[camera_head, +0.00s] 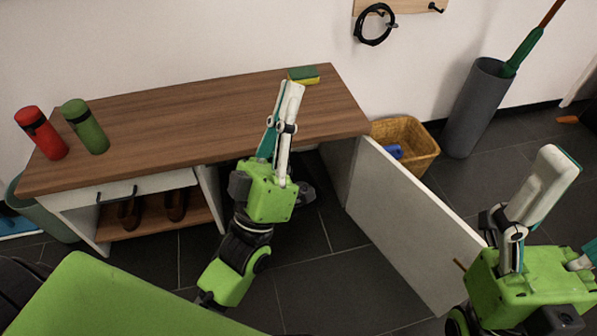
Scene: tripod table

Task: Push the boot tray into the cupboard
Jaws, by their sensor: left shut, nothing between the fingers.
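The cupboard is the right part of a bench with a brown wooden top (200,115). Its white door (415,225) stands wide open towards the front right. I cannot make out the boot tray; the cupboard opening is dark and partly hidden behind my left gripper. My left gripper (290,88) is shut and empty, in front of the opening, its fingers pointing up across the bench top in the picture. My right gripper (572,205) is at the right edge, beyond the open door, with its fingers spread apart and nothing seen between them.
A red bottle (42,133), a green bottle (86,127) and a sponge (303,75) are on the bench top. Brown shoes (175,205) sit under the drawer (110,190). A wicker basket (418,140) and grey umbrella stand (475,108) are right. Floor before the cupboard is clear.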

